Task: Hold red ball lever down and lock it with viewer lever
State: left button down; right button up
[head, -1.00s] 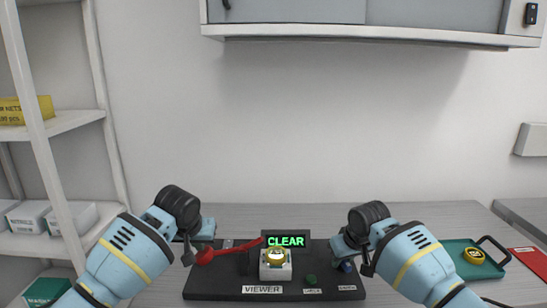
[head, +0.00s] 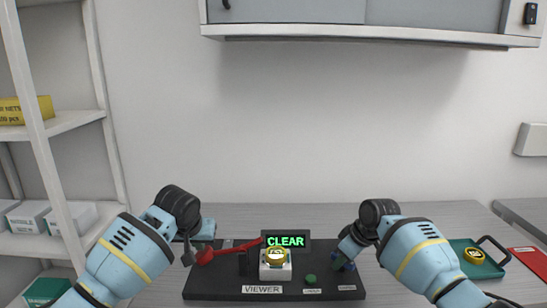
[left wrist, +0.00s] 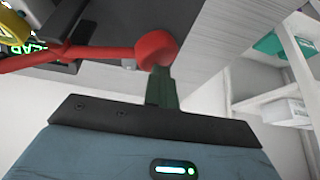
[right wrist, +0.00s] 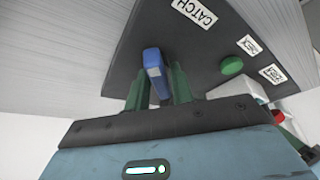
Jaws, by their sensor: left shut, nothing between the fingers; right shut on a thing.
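The red ball lever (head: 232,249) slopes down to the left, with its red ball (left wrist: 155,48) at the low end. My left gripper (left wrist: 162,78) is shut and empty, its fingertips right at the ball; whether they press on it I cannot tell. A blue lever (right wrist: 153,62) stands on the right part of the black base (head: 225,286), near a CATCH label (right wrist: 194,11). My right gripper (right wrist: 158,88) is shut on this blue lever, one finger on each side. A VIEWER label (head: 262,289) is on the base front, below a white block with a yellow round part (head: 277,258).
A display (head: 286,241) reads CLEAR in green. A green button (head: 310,280) sits on the base between the block and the blue lever. A green tray (head: 464,262) with a yellow round piece is on the right, beside a red sheet (head: 532,262). Shelves (head: 75,219) stand left.

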jog(key=shift+a+n, duration=0.15)
jog(key=shift+n, duration=0.15)
jog(key=shift+n+g+y, duration=0.3)
jog(key=shift+n+g, duration=0.2)
jog(key=shift+n, duration=0.7)
jog(key=shift+n+g+y, duration=0.3)
jog(key=shift+n+g, duration=0.2)
jog(key=shift+n, duration=0.7)
jog(key=o, duration=0.5)
jog(key=shift+r, duration=2.7)
